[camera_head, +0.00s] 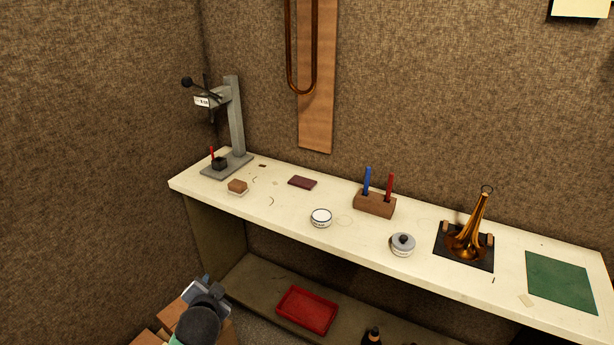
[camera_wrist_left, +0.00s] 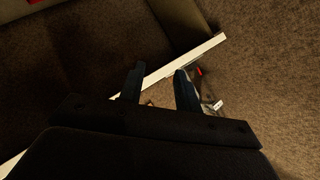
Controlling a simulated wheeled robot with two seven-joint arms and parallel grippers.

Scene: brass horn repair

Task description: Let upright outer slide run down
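A long U-shaped brass tube (camera_head: 289,60), which looks like the outer slide, stands upright with its bow at the bottom, in front of a wooden board (camera_head: 317,120) on the back wall. Its upper end is cut off by the picture edge. My left gripper (camera_head: 207,286) is low in front of the bench's left part, far from the slide. In the left wrist view its two dark fingers (camera_wrist_left: 159,88) are apart with nothing held between them. My right gripper is in neither view.
The cream bench (camera_head: 330,248) carries a grey press stand (camera_head: 236,120), a wooden block with blue and red tools (camera_head: 374,205), round tins, a brass bell (camera_head: 466,240) and a green mat (camera_head: 560,282). A red tray (camera_head: 307,311) lies on the lower shelf.

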